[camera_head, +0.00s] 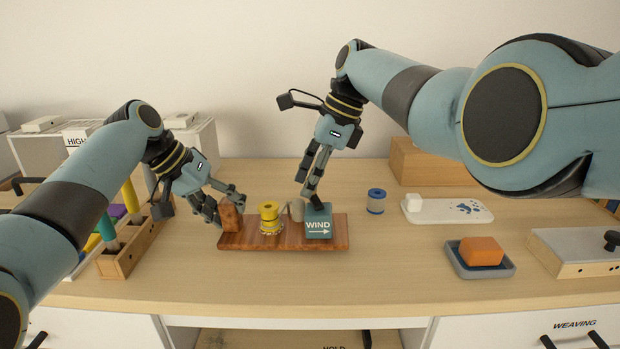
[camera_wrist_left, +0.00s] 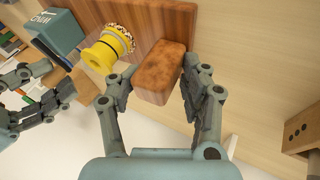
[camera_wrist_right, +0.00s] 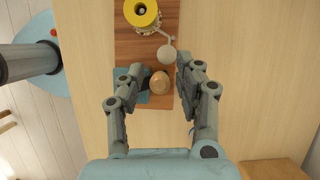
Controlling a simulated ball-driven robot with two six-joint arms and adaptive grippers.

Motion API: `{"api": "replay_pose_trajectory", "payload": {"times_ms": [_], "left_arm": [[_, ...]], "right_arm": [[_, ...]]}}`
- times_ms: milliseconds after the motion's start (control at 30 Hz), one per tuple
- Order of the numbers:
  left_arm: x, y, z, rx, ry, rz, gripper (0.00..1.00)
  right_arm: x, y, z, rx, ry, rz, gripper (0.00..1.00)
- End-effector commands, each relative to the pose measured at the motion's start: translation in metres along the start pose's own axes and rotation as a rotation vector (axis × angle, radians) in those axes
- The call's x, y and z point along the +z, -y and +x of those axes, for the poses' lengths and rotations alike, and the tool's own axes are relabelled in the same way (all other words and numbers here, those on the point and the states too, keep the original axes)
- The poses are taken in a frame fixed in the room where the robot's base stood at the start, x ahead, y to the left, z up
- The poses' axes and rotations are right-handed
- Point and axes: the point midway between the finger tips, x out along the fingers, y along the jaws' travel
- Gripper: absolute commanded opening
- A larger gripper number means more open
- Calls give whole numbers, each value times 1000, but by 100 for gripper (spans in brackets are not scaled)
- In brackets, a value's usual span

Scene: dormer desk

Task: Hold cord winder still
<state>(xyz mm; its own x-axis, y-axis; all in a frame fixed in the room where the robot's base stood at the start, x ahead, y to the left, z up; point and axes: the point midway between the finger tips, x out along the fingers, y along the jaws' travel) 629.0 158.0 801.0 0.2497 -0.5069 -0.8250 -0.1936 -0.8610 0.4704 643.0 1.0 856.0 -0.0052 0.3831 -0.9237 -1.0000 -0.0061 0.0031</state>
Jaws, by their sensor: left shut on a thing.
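The cord winder is a reddish-brown wooden board (camera_head: 262,243) with a yellow spool (camera_head: 269,217), a pale crank handle (camera_head: 297,209) and a teal block marked WIND with an arrow (camera_head: 318,228). A brown wooden block (camera_head: 229,217) stands at its left end. My left gripper (camera_head: 220,205) is shut on this block, its fingers on either side of it in the left wrist view (camera_wrist_left: 158,80). My right gripper (camera_head: 313,195) is above the teal block. In the right wrist view its fingers are apart, with a round tan knob (camera_wrist_right: 159,82) between and below them.
A wooden rack with coloured-handled tools (camera_head: 122,250) stands left of the board. To the right are a blue-ended spool (camera_head: 376,201), a white paw-print tray (camera_head: 447,210), a blue dish (camera_head: 482,269) with an orange block and a metal-topped box (camera_head: 578,250). The desk front is clear.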

Motion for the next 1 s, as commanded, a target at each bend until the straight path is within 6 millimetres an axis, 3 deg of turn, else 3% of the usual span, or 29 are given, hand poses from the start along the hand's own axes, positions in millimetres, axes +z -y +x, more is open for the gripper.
{"api": "replay_pose_trajectory", "payload": {"times_ms": [33, 233, 1000], "left_arm": [[3, 3, 3, -4, 6, -4, 0], [3, 3, 3, -4, 6, -4, 0], [3, 2, 2, -2, 6, -3, 0]], "right_arm": [[0, 0, 0, 0, 0, 0, 26], [0, 0, 0, 0, 0, 0, 0], [4, -2, 4, 62, 0, -125, 0]]}}
